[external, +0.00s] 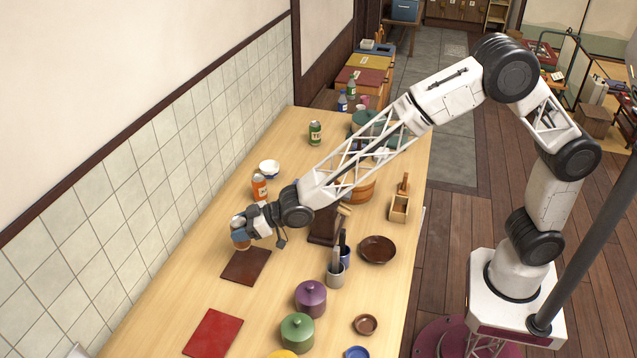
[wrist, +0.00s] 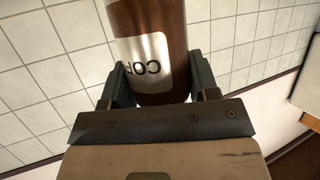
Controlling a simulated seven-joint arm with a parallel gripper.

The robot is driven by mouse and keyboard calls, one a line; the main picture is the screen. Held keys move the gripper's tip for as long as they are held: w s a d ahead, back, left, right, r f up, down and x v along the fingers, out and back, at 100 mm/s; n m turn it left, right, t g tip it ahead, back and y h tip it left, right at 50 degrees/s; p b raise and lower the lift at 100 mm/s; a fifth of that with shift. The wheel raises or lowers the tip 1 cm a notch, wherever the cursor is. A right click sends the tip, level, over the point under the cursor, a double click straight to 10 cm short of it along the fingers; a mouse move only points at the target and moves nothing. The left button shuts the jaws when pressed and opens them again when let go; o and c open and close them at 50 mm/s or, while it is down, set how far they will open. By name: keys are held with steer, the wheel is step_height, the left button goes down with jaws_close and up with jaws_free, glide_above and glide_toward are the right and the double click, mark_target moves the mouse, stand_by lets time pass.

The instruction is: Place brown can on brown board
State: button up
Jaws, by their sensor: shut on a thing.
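My gripper (wrist: 155,85) is shut on the brown can (wrist: 157,20), which has a white label with dark lettering. In the external view my gripper (external: 246,226) holds the can (external: 239,240) above the table, close to the far edge of the brown board (external: 246,266). The can is partly hidden by my gripper there. The board is a flat dark brown square lying on the table, with nothing on it. The wrist view shows the can between the two fingers against the tiled wall, with no board in sight.
An orange can (external: 259,187) and a white bowl (external: 269,169) stand behind my gripper. A red board (external: 213,333), a purple pot (external: 310,297) and a green pot (external: 297,331) are nearer the front. A utensil holder (external: 335,276) and a brown plate (external: 377,249) stand to the right.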

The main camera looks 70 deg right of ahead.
mark_target(245, 245)
steer(key=shift+f, duration=1.85)
steer(key=shift+f, duration=1.9)
steer(key=shift+f, duration=0.15)
steer(key=o, duration=0.9)
steer(key=shift+r, duration=0.2)
steer(key=shift+s+d+r, duration=0.1)
steer(key=shift+s+r, duration=0.05)
steer(key=shift+s, duration=0.15)
steer(key=v, duration=1.1)
